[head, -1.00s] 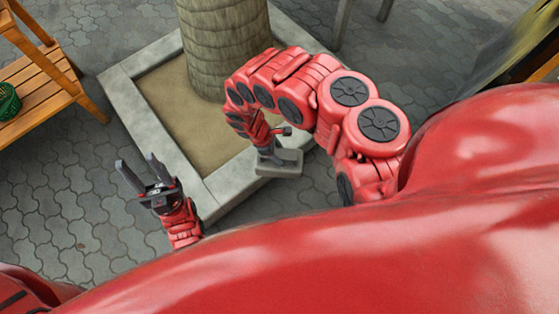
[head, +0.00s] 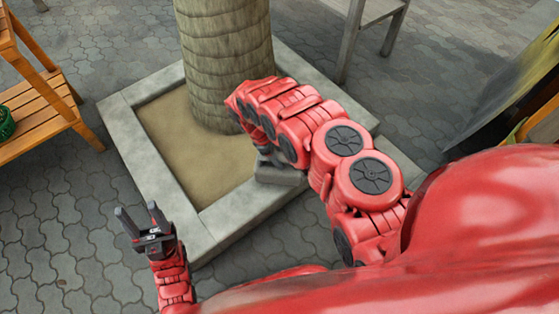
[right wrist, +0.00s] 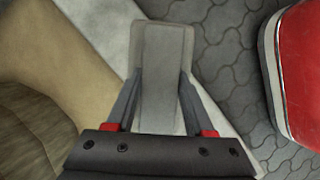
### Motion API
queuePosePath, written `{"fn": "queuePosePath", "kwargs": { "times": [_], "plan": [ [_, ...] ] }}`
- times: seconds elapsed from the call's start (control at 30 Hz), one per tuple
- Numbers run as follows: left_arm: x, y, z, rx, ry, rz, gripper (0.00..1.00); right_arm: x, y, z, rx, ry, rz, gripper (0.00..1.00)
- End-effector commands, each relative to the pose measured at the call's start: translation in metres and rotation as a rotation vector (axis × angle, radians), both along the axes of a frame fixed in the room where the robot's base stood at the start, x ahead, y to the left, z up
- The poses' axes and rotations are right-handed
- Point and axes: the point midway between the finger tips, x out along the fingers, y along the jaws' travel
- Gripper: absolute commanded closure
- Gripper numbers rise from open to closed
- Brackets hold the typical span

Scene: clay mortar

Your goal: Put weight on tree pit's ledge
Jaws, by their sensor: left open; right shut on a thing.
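The weight (head: 281,174) is a grey block, partly hidden behind my right arm in the head view. My right gripper (head: 262,150) is shut on it, with its fingers mostly hidden there. In the right wrist view the weight (right wrist: 163,45) lies between the two fingers (right wrist: 160,76). The tree pit's ledge (head: 225,215) is a pale concrete border around sandy soil. The weight overlaps its near right side in the picture; I cannot tell whether they touch. The ledge also shows in the right wrist view (right wrist: 103,22). My left gripper (head: 140,217) is open and empty over the paving.
The tree trunk (head: 228,60) rises from the soil (head: 190,155) beyond my right arm. A wooden shelf (head: 45,105) with a green item (head: 6,122) stands at the left. A grey piece of furniture (head: 365,15) stands at the back. The paving (head: 60,215) at left is clear.

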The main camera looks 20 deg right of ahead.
Motion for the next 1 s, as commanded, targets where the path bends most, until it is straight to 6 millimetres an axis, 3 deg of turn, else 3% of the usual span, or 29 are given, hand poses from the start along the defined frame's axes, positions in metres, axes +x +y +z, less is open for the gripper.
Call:
{"fn": "queuePosePath", "kwargs": {
  "times": [0.3,0.57,0.6,0.73,1.0],
  "plan": [
    [0.0,-0.005,-0.019,0.037,-0.006,-0.014,0.5,0.003,0.0,-0.033,0.0,-0.002,0.0,1.0],
    [0.001,-0.006,-0.017,0.042,-0.005,-0.016,0.5,0.004,-0.001,-0.033,-0.001,-0.004,0.0,1.0],
    [0.001,-0.006,-0.018,0.042,-0.004,-0.016,0.5,0.003,0.0,-0.035,0.002,-0.004,-0.001,0.4],
    [0.001,-0.006,-0.018,0.042,-0.004,-0.016,0.5,0.003,0.0,-0.035,0.001,-0.003,-0.001,0.17],
    [0.001,-0.005,-0.018,0.041,-0.004,-0.015,0.5,0.002,0.0,-0.035,0.0,-0.002,-0.001,0.17]
  ]
}}
